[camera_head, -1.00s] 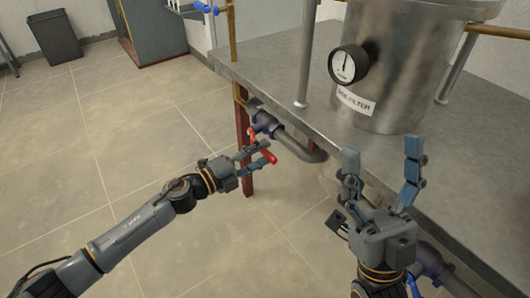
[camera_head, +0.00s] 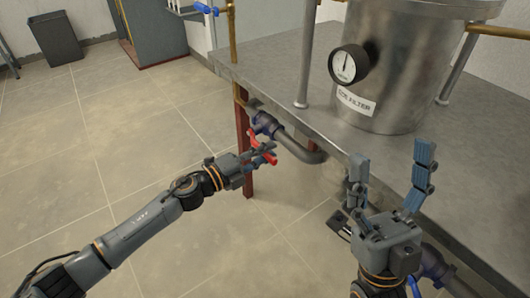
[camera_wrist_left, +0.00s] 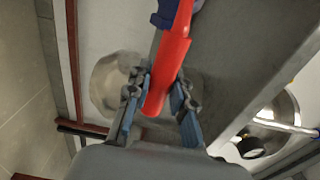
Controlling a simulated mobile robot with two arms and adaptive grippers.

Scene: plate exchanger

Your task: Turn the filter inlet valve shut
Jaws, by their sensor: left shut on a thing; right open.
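A valve with a red lever handle (camera_head: 262,139) sits on the blue pipe fitting (camera_head: 265,122) under the near left corner of the steel bench. My left gripper (camera_head: 262,153) is at this handle. In the left wrist view, the red handle (camera_wrist_left: 172,62) runs down between the two fingers of the left gripper (camera_wrist_left: 159,98), which is shut on its free end. The handle's pivot end meets a blue part (camera_wrist_left: 163,19) at the top. My right gripper (camera_head: 391,160) is open and empty, in front of the bench's front edge.
The steel bench (camera_head: 275,62) carries a filter tank (camera_head: 395,75) with a gauge (camera_head: 348,65) and a label. A grey pipe (camera_head: 300,149) bends under its edge. Another blue-handled valve (camera_head: 207,8) is at the back.

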